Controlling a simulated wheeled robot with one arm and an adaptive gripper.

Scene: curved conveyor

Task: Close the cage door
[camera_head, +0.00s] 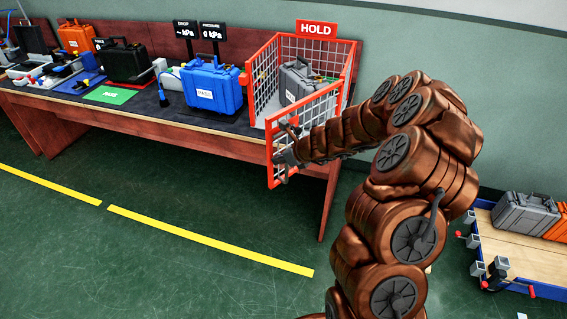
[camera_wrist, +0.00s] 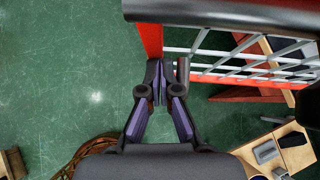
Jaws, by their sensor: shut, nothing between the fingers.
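The cage (camera_head: 352,75) is an orange-framed mesh box with a HOLD sign on the bench, and a grey case (camera_head: 299,80) stands inside it. Its door (camera_head: 269,160) is swung open, sticking out past the bench's front edge. My gripper (camera_head: 286,157) is at the door's free end, partly hidden by the door mesh and my arm. In the wrist view the fingers (camera_wrist: 160,82) are shut with nothing between them, close beside the door's orange end post (camera_wrist: 152,40) and a small grey part on it. I cannot tell whether they touch it.
A blue case (camera_head: 213,88) stands on the bench left of the cage, with a black case (camera_head: 124,62) and an orange case (camera_head: 76,37) farther left. A low cart (camera_head: 500,245) with cases is at the right. The green floor in front is clear.

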